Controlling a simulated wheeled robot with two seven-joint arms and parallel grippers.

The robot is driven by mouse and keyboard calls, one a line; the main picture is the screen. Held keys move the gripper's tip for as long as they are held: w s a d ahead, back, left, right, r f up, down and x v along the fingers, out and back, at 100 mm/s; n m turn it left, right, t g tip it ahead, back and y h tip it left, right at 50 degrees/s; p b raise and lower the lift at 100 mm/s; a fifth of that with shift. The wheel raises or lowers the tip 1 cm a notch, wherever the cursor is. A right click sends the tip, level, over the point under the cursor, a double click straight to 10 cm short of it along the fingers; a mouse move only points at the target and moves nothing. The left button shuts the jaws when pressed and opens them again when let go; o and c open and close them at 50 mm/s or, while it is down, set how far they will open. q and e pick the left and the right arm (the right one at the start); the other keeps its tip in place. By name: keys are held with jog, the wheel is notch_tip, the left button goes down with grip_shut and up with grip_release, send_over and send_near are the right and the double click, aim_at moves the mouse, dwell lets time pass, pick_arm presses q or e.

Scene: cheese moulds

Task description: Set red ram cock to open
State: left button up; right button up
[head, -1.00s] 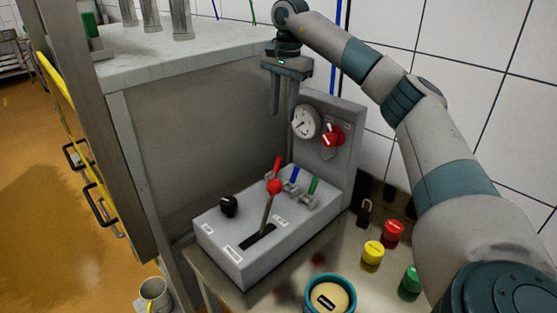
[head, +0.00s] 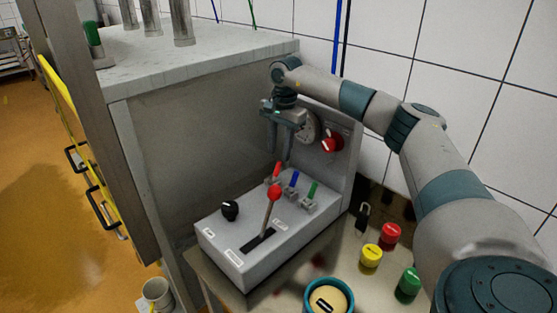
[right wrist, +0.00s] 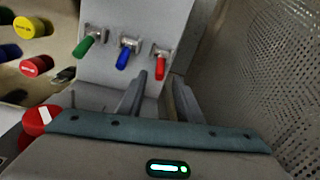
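The red ram cock (head: 277,169) is the leftmost of a row of three small cocks on the grey control box (head: 220,256). Its red handle also shows in the right wrist view (right wrist: 161,68), beyond my fingertips and pointing down in the picture. My right gripper (head: 279,157) is open and empty, fingers downward, just above the red cock in the head view. In the right wrist view its two fingers (right wrist: 166,82) stand apart with a gap between them. I cannot tell whether a finger touches the handle. My left gripper is not in view.
Beside the red cock are a blue cock (head: 293,179) and a green cock (head: 313,190). A lever with a red ball (head: 275,193) and a black knob (head: 230,211) stand in front. The gauge (head: 309,128) and red rotary knob (head: 331,142) are on the back panel.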

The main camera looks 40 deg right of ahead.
aim_at(279, 162)
jog(key=shift+w+f+p, duration=0.2)
jog(key=shift+f+p, duration=0.5)
jog(key=shift+f, duration=2.2)
grip_shut()
